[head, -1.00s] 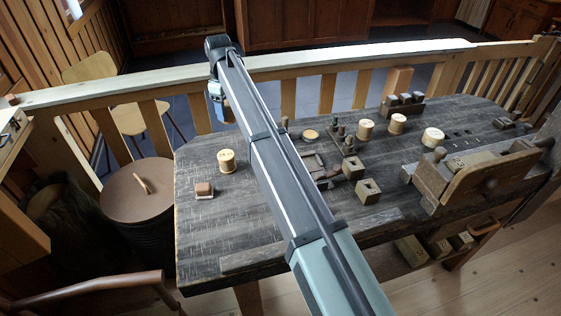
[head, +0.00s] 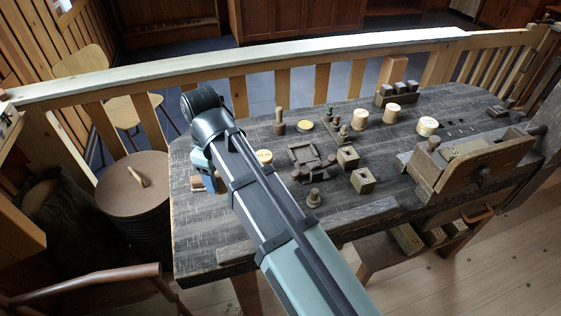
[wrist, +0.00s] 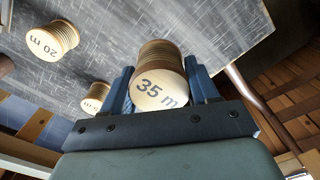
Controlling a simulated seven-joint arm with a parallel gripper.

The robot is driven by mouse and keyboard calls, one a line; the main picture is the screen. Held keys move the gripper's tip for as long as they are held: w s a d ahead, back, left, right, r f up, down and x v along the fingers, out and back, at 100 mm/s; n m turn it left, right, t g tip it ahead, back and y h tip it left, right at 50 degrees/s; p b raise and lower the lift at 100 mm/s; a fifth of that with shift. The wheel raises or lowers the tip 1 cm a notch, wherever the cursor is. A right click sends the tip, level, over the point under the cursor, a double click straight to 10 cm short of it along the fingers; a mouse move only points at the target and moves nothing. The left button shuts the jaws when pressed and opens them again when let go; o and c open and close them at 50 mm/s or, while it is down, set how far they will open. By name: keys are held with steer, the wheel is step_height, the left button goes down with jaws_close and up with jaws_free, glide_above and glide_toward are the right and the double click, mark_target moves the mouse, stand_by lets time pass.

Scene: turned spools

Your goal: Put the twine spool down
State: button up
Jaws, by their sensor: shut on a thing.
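The held spool (wrist: 160,88) has a pale end marked "35 m" and brown twine-like winding. It sits between the blue fingers of my gripper (wrist: 163,84), which is shut on it. The wrist view shows the bench top (wrist: 205,20) beyond the spool. Whether the spool touches it, I cannot tell.
A spool marked "20 m" (wrist: 50,42) and another spool (wrist: 95,97) stand near the held one. The bench's front left is clear.

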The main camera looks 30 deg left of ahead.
steer(key=shift+s+d+f, duration=0.15)
steer(key=shift+d+f, duration=0.05)
steer(key=shift+f, duration=4.8)
steer(key=shift+f, duration=0.15)
steer(key=o, duration=1.1)
steer(key=shift+r, duration=6.15)
steer(key=shift+o, duration=0.3)
